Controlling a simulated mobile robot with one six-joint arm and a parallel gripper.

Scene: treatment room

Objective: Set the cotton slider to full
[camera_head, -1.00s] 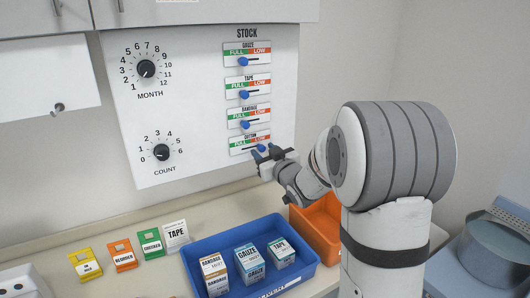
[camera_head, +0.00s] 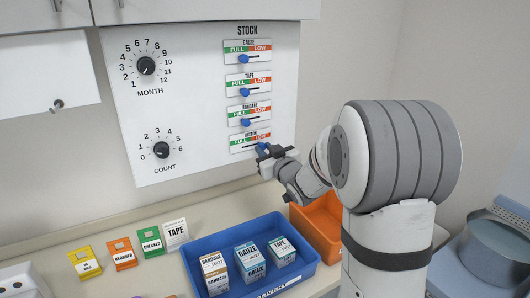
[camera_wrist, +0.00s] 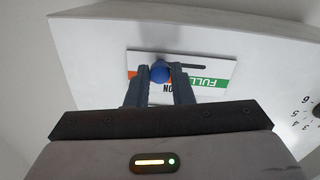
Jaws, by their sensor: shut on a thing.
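The cotton slider plate (camera_head: 240,147) is the lowest of the stock sliders on the white panel, with a green FULL half on the left and a red LOW half on the right. Its blue knob (camera_wrist: 160,73) is at the LOW end of the slot. In the wrist view, which is turned over, the empty slot runs from the knob toward FULL on the right. My gripper (camera_head: 264,151) is at the plate's right side in the head view. Its two fingers are shut on the knob, one on each side. The fingers hide part of the plate's lettering.
A month dial (camera_head: 146,66) and count dial (camera_head: 161,150) are left. Below stand a blue bin (camera_head: 212,248) with boxes and an orange bin (camera_head: 318,228).

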